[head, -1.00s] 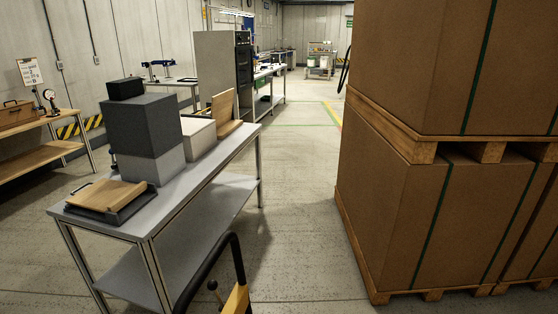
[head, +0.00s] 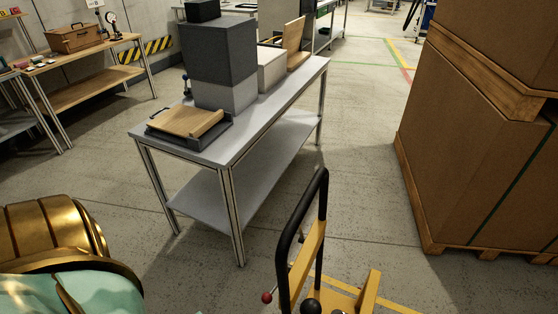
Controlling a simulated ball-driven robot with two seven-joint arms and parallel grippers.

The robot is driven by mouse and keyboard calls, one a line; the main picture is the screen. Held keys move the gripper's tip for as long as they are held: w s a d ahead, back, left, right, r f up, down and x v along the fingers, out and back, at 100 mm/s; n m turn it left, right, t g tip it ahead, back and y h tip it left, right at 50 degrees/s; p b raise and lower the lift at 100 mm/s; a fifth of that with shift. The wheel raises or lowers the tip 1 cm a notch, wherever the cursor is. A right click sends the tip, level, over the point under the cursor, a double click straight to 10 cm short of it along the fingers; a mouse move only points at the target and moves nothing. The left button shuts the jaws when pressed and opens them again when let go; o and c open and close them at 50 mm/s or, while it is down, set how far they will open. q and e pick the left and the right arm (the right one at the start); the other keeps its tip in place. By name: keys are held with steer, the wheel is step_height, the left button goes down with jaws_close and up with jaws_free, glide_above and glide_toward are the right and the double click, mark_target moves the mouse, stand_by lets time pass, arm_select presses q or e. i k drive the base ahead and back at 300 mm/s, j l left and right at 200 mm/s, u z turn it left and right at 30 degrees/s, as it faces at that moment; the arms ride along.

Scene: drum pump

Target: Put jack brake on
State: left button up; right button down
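The yellow jack (head: 368,293) stands at the bottom of the head view, cut off by the lower edge. Its black loop handle (head: 322,190) rises upright from a yellow post. A small red ball knob (head: 267,297) on a thin lever sits left of the handle's foot. A black ball knob (head: 310,307) shows between the handle and the yellow frame. I cannot tell which of these is the brake. The gold and mint part at the lower left is mine. Neither gripper shows.
A grey steel table (head: 270,108) with grey boxes and a wooden board in a tray stands beyond the jack. Stacked cardboard boxes on pallets (head: 470,150) fill the right side. A wooden bench (head: 90,52) stands at the far left. Floor between table and pallets is clear.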

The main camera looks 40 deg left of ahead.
mark_target(301, 239)
steer(key=k+j, duration=0.1)
steer(key=j, duration=0.25)
steer(key=k+j, duration=0.1)
steer(key=j, duration=0.25)
steer(key=k+j, duration=0.1)
steer(key=j, duration=0.25)
steer(key=k+j, duration=0.1)
steer(key=j, duration=0.3)
